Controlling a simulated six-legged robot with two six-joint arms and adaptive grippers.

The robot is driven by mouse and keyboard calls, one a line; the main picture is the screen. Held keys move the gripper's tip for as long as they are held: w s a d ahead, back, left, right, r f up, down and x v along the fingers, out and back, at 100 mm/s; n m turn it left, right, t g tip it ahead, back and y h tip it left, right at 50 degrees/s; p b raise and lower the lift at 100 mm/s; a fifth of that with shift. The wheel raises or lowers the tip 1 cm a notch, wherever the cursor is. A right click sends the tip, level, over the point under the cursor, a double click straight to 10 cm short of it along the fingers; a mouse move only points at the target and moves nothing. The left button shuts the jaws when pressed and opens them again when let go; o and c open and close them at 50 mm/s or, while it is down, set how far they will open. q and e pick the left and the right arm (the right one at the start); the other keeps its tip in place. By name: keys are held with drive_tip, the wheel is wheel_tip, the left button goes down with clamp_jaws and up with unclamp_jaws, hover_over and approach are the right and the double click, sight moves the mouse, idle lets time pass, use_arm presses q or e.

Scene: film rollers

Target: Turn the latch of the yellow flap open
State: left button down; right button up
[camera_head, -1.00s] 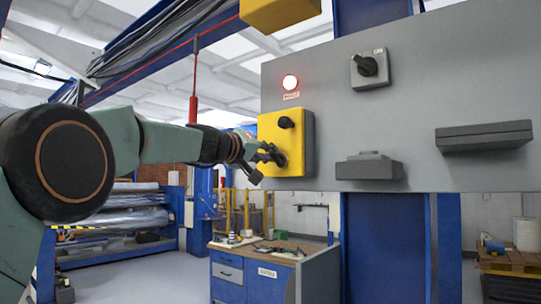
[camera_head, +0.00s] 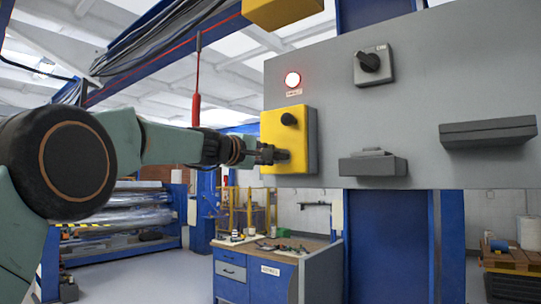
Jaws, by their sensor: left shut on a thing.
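The yellow flap (camera_head: 276,128) is the front of a small box on the grey panel, with a black round knob (camera_head: 289,119) in its upper part. My left gripper (camera_head: 280,155) is at the lower part of the flap, shut on the latch there. The gripper's fingers hide most of the latch, so its angle cannot be told. My right gripper is not in view.
The grey panel (camera_head: 430,90) carries a lit red lamp (camera_head: 292,79), a rotary switch (camera_head: 373,65) and two grey boxes, one of them long (camera_head: 488,132). A blue cabinet (camera_head: 262,272) stands below. A red hanging handle (camera_head: 196,108) is behind my arm.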

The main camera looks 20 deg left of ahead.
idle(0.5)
use_arm(q)
drive_tip(key=c, duration=1.3)
unclamp_jaws()
drive_tip(key=shift+s+a, duration=0.1)
drive_tip(key=v, duration=1.2)
